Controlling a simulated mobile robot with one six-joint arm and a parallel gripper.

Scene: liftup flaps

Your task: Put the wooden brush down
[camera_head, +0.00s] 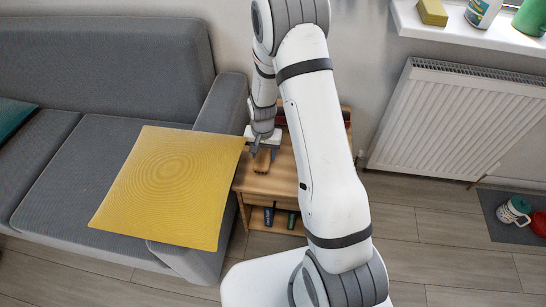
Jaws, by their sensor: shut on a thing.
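The wooden brush (262,163) is a small brown piece just under my gripper (264,151). My gripper points down over a wooden side table (285,176) and is shut on the brush. The brush is at or just above the table top; I cannot tell whether it touches. My arm hides part of the table top and its right side.
Dark and green items sit on the table's lower shelf (258,198). A radiator (457,122) and windowsill (475,34) are at right. The floor (450,235) at right is mostly clear.

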